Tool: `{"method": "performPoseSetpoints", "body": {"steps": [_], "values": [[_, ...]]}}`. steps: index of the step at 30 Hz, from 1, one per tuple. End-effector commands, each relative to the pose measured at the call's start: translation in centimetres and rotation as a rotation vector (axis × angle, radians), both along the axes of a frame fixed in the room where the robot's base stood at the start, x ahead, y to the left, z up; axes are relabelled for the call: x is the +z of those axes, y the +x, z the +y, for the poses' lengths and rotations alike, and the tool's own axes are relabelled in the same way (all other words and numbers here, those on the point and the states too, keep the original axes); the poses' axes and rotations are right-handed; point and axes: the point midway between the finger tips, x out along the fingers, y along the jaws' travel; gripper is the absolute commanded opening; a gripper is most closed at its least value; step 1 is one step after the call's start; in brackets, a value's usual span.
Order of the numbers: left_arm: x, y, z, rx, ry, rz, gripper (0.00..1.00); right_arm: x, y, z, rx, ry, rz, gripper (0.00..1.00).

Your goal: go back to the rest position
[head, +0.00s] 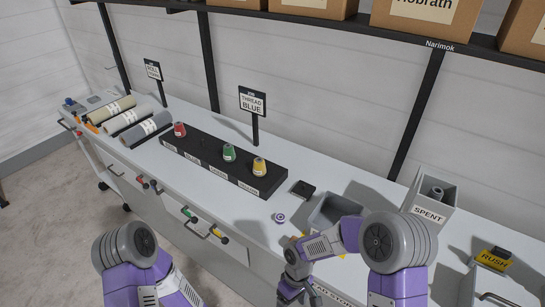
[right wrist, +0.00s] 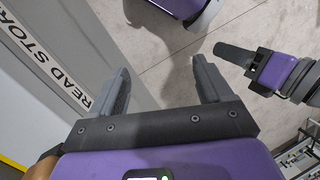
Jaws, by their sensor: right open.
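My right gripper (head: 293,290) hangs low at the table's front edge, in the bottom middle of the head view. In the right wrist view its two grey fingers (right wrist: 163,85) are apart, with nothing between them and bare floor beyond. My left arm (head: 130,262) enters at the bottom left of the head view, in front of the table. Its gripper is outside that view. In the right wrist view, what looks like my left gripper (right wrist: 250,66) shows side-on at the right, over the floor. Its jaws cannot be made out.
The long white table (head: 245,190) carries a black rack (head: 210,172) with red, green and yellow spools, fabric rolls (head: 130,118), a small purple-and-white bobbin (head: 279,217), a grey bin (head: 335,208) beside my right arm and a SPENT bin (head: 430,212). The floor (head: 60,220) at left is clear.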

Motion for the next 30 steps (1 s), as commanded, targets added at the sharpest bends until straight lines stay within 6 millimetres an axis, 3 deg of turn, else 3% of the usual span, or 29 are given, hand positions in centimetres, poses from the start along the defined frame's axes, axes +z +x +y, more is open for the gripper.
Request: {"method": "performPoseSetpoints", "body": {"steps": [1, 6, 12, 19, 30], "values": [[-0.8, 0.0, 0.0, 0.0, 0.0, 0.0, 0.43, -2.5, -1.1, -0.2, -0.073, 0.034, 0.014, 0.79], [-2.4, 0.0, 0.0, 0.0, 0.0, -0.001, 0.43, -8.7, -3.9, -0.4, -0.38, 0.144, 0.002, 0.79], [-3.9, 0.0, 0.0, 0.0, 0.0, -0.001, 0.43, -13.5, -6.7, -2.0, -0.728, 0.177, -0.046, 0.79], [-4.5, 0.0, 0.0, 0.0, 0.0, -0.001, 0.43, -15.5, -8.1, -3.7, -0.926, 0.154, -0.098, 0.79], [-4.5, 0.0, 0.0, 0.0, 0.0, -0.001, 0.43, -15.6, -8.1, -3.9, -0.943, 0.152, -0.108, 0.79]]}}
